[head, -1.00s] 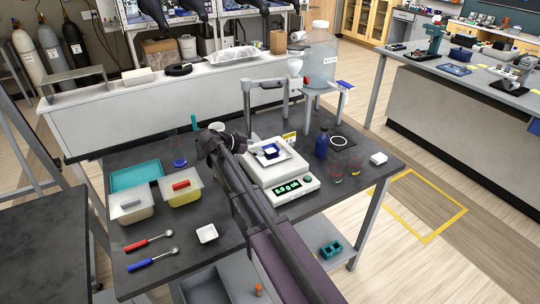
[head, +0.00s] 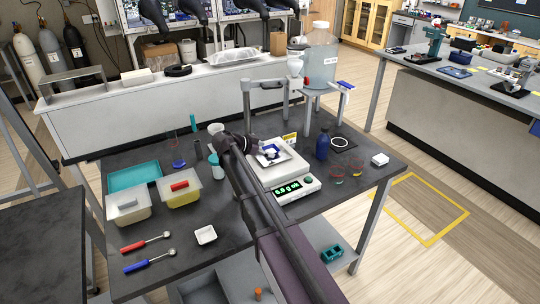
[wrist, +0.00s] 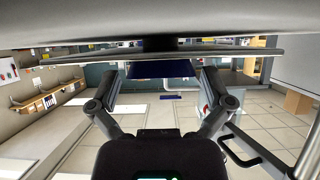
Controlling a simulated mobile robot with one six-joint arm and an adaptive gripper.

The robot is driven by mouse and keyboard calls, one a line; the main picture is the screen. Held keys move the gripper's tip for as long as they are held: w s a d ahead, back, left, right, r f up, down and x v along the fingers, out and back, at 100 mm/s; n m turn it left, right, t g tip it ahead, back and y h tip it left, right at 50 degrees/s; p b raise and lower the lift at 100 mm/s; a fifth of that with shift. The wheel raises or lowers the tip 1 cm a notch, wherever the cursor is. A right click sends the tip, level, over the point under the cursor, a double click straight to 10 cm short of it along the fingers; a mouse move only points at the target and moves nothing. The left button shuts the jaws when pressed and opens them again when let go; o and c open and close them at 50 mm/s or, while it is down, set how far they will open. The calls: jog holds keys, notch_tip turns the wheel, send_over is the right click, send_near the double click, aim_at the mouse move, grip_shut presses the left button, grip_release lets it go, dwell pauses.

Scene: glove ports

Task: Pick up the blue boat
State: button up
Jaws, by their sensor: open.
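The blue boat (head: 269,150) sits on the pan of the white balance (head: 285,178), partly hidden by my gripper in the head view. My gripper (wrist: 164,85) is open, with one finger on each side of the boat and a visible gap to each. In the head view my gripper (head: 262,149) is at the left edge of the pan. I cannot tell whether it touches the boat.
A blue bottle (head: 322,146) stands right of the balance. A grey frame (head: 247,105) and a large clear carboy (head: 318,70) are behind it. A white and teal jar (head: 216,165) stands left of my arm. Lidded tubs (head: 180,192) and a teal tray (head: 134,175) are farther left.

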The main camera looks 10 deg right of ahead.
jog(key=shift+d+f, duration=0.15)
jog(key=shift+d, duration=0.1)
dwell(0.3)
jog(key=c, duration=0.6)
jog(key=shift+r, duration=0.25)
notch_tip(320, 180, up, 4)
jog(key=p, duration=0.4)
jog(key=shift+f, duration=0.15)
jog(key=s, duration=1)
jog(key=s+r+p, duration=0.1)
jog(key=s, duration=0.5)
jog(key=shift+d, duration=0.1)
